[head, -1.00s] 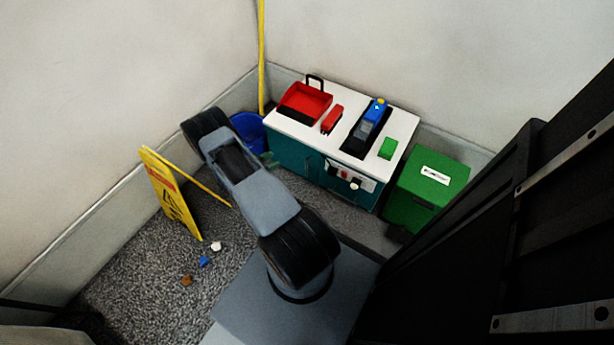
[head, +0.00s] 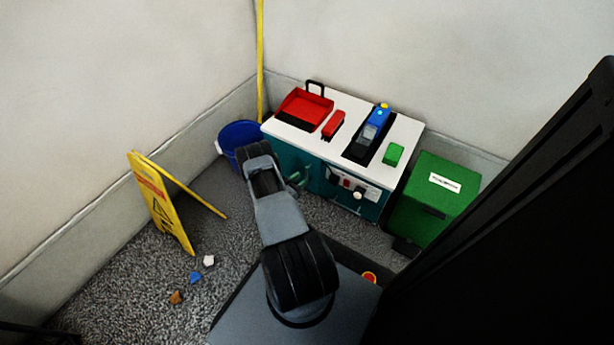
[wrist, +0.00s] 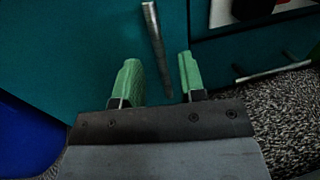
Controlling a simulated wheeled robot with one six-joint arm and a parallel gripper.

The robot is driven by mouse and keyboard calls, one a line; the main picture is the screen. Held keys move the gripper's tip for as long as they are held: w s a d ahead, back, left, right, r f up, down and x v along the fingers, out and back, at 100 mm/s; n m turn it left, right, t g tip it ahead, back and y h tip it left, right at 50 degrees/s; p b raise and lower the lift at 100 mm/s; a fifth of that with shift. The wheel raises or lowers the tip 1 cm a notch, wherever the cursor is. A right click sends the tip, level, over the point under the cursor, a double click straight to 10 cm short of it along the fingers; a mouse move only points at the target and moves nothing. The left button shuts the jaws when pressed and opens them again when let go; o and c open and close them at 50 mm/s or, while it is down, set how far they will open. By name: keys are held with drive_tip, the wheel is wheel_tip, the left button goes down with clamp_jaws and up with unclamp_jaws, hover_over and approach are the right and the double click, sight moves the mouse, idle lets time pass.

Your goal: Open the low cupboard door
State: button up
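The low cupboard is a teal cabinet with a white top (head: 345,132). Its door (wrist: 95,45) fills the upper left of the wrist view and looks closed. A grey bar handle (wrist: 157,45) stands upright on the door. My gripper (wrist: 160,78) has two green fingers, open, with the handle's lower end showing between them; I cannot tell whether they touch it. In the head view my gripper (head: 299,177) is close to the cabinet front, and my arm hides part of the door.
A blue bucket (head: 232,140) stands left of the cabinet, close to my arm. A green bin (head: 436,200) stands right of the cabinet.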

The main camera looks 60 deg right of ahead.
drive_tip(key=shift+b+x, duration=0.5)
drive_tip(key=shift+x, duration=1.65)
clamp_jaws()
